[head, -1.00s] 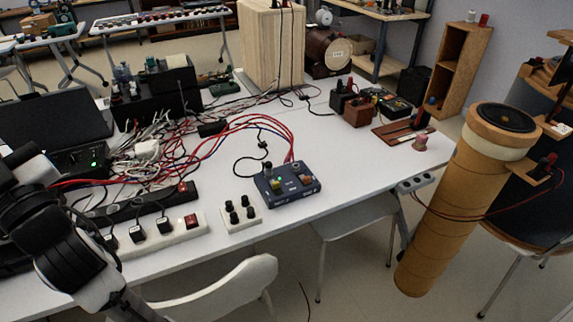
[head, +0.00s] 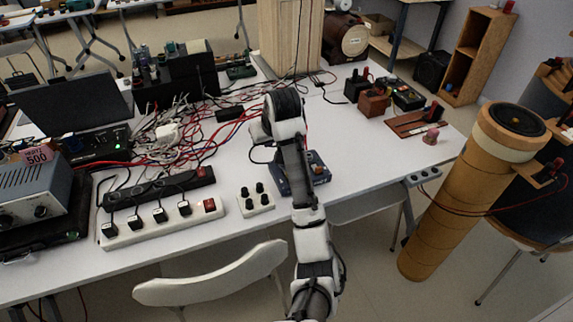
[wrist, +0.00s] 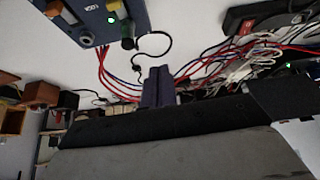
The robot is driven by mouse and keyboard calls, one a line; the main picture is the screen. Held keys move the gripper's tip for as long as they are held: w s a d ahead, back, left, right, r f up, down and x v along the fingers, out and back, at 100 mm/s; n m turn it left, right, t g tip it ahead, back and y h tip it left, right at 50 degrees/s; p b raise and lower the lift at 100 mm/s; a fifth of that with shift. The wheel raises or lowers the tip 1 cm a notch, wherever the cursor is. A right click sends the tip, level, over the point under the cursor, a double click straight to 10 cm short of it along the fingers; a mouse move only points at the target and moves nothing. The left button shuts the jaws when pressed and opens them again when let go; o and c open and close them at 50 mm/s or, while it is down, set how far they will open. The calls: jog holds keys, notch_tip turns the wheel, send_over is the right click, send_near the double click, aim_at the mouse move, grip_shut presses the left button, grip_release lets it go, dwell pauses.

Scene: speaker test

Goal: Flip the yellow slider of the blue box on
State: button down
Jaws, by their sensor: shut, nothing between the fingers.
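The blue box (head: 283,187) is on the white table in the head view, and my arm hides its middle. In the wrist view the blue box (wrist: 76,14) fills the top left, with a lit green light, a dark green knob and an orange knob. A small yellow piece (wrist: 115,6) shows at the top edge, cut off by the frame; I cannot tell its position. My gripper (wrist: 157,70) is shut and empty, with its fingers below and right of the box in the wrist picture, apart from it. In the head view my arm hides the fingers.
A white block with black knobs (head: 255,201) sits left of the box, and a power strip (head: 160,222) lies further left. Red and blue cables (wrist: 205,60) run behind the box. A tall wooden box (head: 288,35) stands at the back.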

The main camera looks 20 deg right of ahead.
jog(key=s+d+f+g, duration=0.1)
jog(key=s+d+g, duration=0.1)
jog(key=d, duration=0.3)
jog(key=shift+s+f, duration=0.4)
jog(key=shift+s, duration=0.3)
jog(key=shift+f, duration=0.1)
jog(key=x, duration=1)
jog(key=shift+s+d, duration=0.1)
jog(key=shift+s, duration=0.05)
